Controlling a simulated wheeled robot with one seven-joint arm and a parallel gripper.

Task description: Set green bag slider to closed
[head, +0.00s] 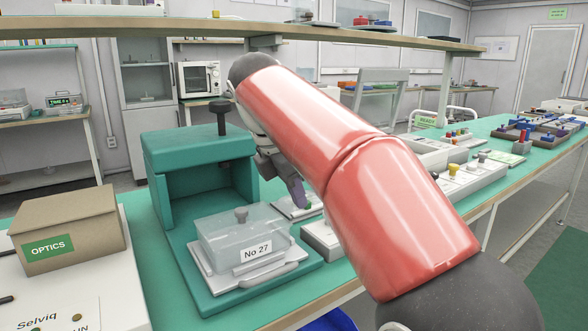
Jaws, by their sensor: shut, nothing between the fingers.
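My gripper (299,196) reaches down from behind my red arm, its purple fingertips shut and empty. The tips are at or just above a small green piece (308,206), which looks like the green bag slider. It lies on a flat pale item (291,210) on the bench. Whether the tips touch the green piece cannot be told. My arm hides the area to the right of it, so the slider's full track and position are not clear.
A teal press-like stand (163,190) holds a clear-lidded box labelled No 27 (243,240) left of the gripper. An OPTICS carton (90,215) stands at far left. White boxes with coloured knobs (470,180) are right of my arm. A shelf (200,28) runs overhead.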

